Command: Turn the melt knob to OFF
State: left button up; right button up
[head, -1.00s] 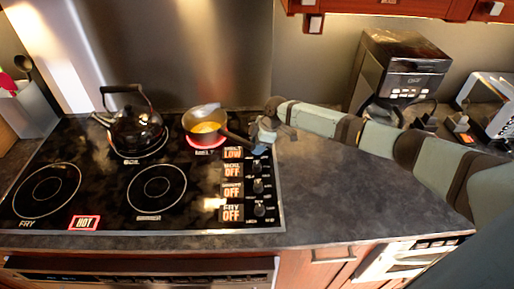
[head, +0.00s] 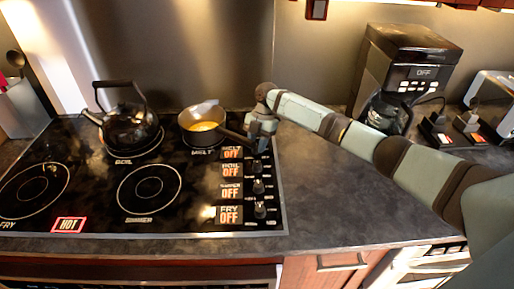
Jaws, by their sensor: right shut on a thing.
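My right gripper (head: 256,143) reaches in from the right and is shut at the top of the control column, over the melt knob. The gripper hides most or all of that knob. The melt label (head: 231,153) beside it reads OFF. A small pan (head: 214,133) with yellow contents sits on the MELT burner at the back right of the cooktop, its handle pointing towards my gripper. No red glow shows under the pan. My left gripper is not in view.
Below are the BOIL, SIMMER and FRY knobs (head: 260,210), each labelled OFF. A black kettle (head: 128,128) stands on the back left burner. A red HOT sign (head: 69,225) is lit. A coffee maker (head: 400,70) stands right. The counter (head: 310,205) right of the cooktop is clear.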

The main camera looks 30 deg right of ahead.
jog(key=shift+n+g+b, duration=0.3)
jog(key=shift+n+b, duration=0.1)
jog(key=shift+n, duration=0.5)
jog(key=shift+h, duration=0.3)
jog(key=shift+n, duration=0.3)
jog(key=o, duration=0.9)
jog(key=b+v, duration=0.1)
jog(key=v, duration=1.3)
